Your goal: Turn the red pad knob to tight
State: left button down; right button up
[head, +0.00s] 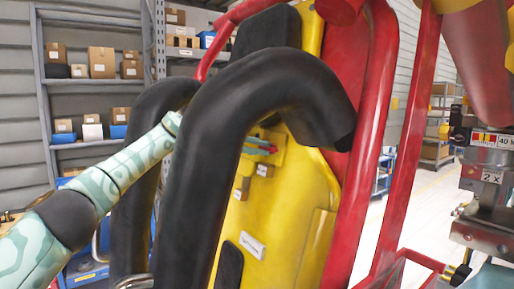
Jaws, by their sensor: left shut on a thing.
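The yellow seat back (262,215) stands in the middle, behind a thick black padded restraint (205,150). My left arm comes in from the left and passes behind the restraint. My left gripper (262,147) shows in the gap under the padded arch, against a small yellow bracket on the seat back. Its teal fingers are shut on a small red part (272,149), which looks like the red pad knob. Most of the knob is hidden by the fingers, so I cannot tell how far it is turned. My right gripper is not in view.
Red frame tubes (404,140) rise just right of the seat. A grey metal unit (490,195) with a "2 X" label stands at the right edge. Shelves (88,84) with boxes stand at the back left. The padded arch leaves little room around my left arm.

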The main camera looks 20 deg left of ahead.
pick_arm(q)
jog(key=c, duration=1.5)
grip_release()
jog(key=shift+c, duration=0.2)
jog(key=shift+a, duration=0.4)
jog(key=v, duration=1.1)
jog(key=shift+s+a, duration=0.1)
jog(key=shift+s, duration=0.05)
